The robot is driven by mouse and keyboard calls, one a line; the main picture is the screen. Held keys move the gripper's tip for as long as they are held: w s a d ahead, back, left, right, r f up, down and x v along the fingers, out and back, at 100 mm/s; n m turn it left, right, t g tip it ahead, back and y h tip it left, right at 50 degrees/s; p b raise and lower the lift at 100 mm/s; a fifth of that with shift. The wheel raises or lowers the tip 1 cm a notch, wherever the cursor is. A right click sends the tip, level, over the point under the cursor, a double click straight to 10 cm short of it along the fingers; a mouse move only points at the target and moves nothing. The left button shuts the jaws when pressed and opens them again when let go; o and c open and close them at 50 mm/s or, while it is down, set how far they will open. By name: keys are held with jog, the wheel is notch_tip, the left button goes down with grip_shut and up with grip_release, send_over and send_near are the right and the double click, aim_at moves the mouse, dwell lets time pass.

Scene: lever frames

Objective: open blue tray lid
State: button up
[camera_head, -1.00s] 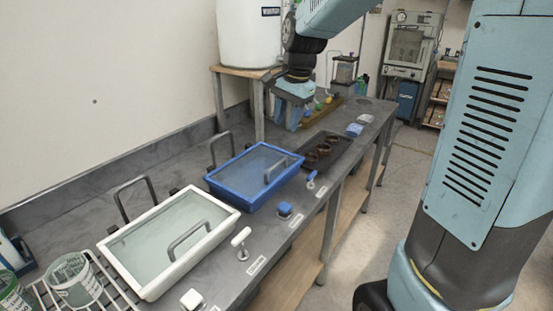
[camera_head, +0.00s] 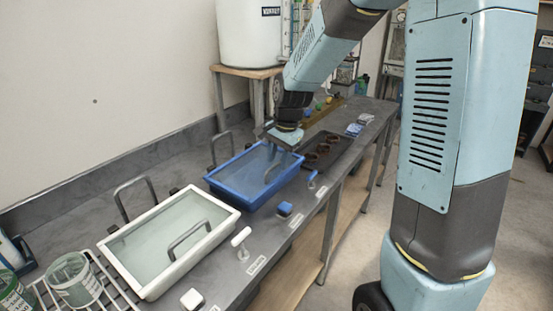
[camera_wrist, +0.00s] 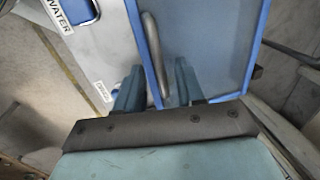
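The blue tray (camera_head: 243,206) sits on the grey bench with its translucent lid (camera_head: 240,172) down. A grey bar handle (camera_head: 272,172) stands on the lid near its right side. My gripper (camera_head: 283,143) is above the tray's far right part, pointing down. In the wrist view, my gripper (camera_wrist: 158,70) is open, with its two fingers apart. The handle (camera_wrist: 152,50) runs between the fingers there; I cannot tell whether they touch it. The lid (camera_wrist: 215,40) fills the right of that view. The gripper hides part of the lid's far end in the head view.
A white tray (camera_head: 225,228) with its own handle is at the near left. A blue knob (camera_head: 284,209) and a small blue-topped lever (camera_head: 312,179) stand along the front edge. A dark tray (camera_head: 325,150) is beyond the blue tray. A white tank (camera_head: 248,40) stands behind.

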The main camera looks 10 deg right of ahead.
jog(key=shift+f, duration=0.25)
jog(key=shift+c, duration=0.5)
grip_shut()
